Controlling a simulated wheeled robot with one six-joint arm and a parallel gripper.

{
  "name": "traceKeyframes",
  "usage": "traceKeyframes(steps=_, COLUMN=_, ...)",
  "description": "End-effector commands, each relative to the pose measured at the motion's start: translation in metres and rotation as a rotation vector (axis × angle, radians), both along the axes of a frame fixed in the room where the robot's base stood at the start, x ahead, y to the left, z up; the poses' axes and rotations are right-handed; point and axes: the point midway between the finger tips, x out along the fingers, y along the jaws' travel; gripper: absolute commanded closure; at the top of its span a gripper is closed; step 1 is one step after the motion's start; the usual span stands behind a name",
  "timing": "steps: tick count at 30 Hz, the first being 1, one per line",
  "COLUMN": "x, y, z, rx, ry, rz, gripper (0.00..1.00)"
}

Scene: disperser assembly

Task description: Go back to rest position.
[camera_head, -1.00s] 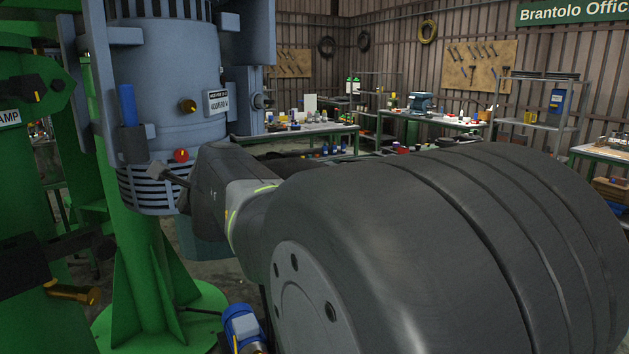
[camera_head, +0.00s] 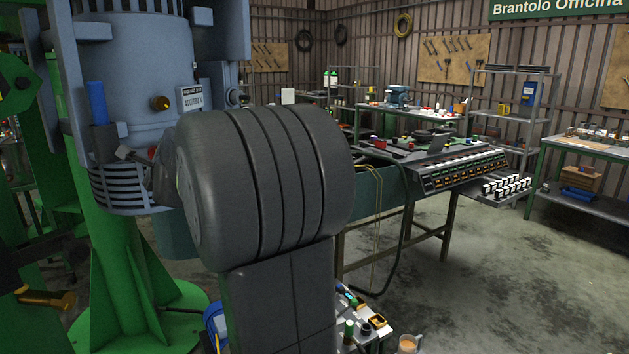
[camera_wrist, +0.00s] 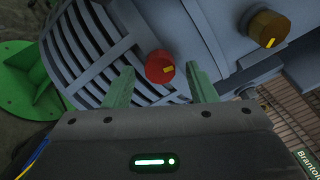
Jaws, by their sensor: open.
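My gripper (camera_wrist: 157,86) is open in the wrist view. Its two green fingers stand on either side of a red knob (camera_wrist: 160,66) with a yellow mark, on the blue-grey disperser housing. I cannot tell whether a finger touches the knob. A brass-coloured knob (camera_wrist: 268,28) with a yellow mark sits at the upper right. My arm hides most of the gripper and the red knob there.
A workbench with a control panel (camera_head: 465,172) stands behind my arm. A low table with small parts (camera_head: 360,325) and a mug (camera_head: 408,344) are at the bottom. Shelves and benches line the back wall. The floor (camera_head: 480,270) at the right is clear.

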Motion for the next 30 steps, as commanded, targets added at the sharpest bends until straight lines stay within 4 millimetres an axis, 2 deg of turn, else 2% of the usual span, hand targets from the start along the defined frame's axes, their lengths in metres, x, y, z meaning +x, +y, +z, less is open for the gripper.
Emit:
traceKeyframes(steps=14, x=-0.005, y=-0.003, z=0.001, rx=0.001, ry=-0.001, rz=0.0, gripper=0.49)
traceKeyframes(steps=30, x=-0.07, y=-0.048, z=0.001, rx=0.0, ry=-0.002, rz=0.0, gripper=0.49)
